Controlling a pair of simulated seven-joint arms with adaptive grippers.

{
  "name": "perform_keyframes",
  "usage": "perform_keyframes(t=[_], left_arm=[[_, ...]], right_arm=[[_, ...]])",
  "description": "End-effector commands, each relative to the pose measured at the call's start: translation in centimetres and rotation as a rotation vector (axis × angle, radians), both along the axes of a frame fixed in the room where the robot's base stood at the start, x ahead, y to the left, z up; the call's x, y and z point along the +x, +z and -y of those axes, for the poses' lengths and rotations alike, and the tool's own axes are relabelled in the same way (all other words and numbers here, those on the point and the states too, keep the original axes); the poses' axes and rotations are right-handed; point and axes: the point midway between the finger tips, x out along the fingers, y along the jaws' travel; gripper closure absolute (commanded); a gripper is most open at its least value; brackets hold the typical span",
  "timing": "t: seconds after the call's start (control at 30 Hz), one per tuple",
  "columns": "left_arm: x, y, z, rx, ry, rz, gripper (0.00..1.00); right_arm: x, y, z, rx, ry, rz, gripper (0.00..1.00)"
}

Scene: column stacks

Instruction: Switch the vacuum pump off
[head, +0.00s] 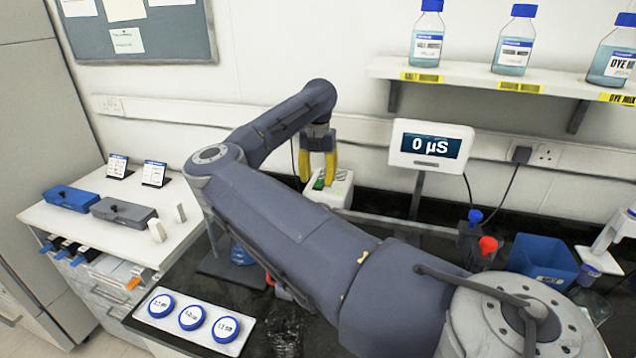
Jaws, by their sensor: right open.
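The white box that looks like the vacuum pump (342,192) stands on the dark bench against the back wall, partly hidden by my right arm. A small green part, seemingly its switch (320,183), shows on top. My right gripper (317,180) points down over the pump with its yellow fingers open, one on each side of the green part. I cannot tell whether the fingers touch it. Nothing is seen held between them. My left gripper is not in view.
A display reading 0 µS (431,145) stands right of the pump. Blue (475,215) and red (488,244) knobs and a blue bin (541,262) are further right. A tray with blue-rimmed discs (193,318) lies front left. Bottles (513,45) stand on the shelf above.

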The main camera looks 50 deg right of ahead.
Motion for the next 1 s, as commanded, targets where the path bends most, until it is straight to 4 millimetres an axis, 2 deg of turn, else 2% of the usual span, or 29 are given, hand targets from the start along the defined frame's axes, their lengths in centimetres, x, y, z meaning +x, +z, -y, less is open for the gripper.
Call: perform_keyframes(t=[0.2, 0.6, 0.63, 1.0], left_arm=[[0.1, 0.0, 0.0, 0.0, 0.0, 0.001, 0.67], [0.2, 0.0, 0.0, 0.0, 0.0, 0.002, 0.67], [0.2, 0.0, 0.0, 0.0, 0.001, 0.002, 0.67], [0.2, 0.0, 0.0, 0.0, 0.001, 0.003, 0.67]], right_arm=[[0.0, -1.6, 0.0, 0.0, 0.0, 0.0, 0.56], [0.0, -1.9, 0.0, 0.0, 0.0, 0.001, 0.56], [0.0, -1.9, 0.0, 0.0, 0.0, 0.001, 0.54], [0.0, -1.9, 0.0, 0.0, 0.0, 0.001, 0.97]])
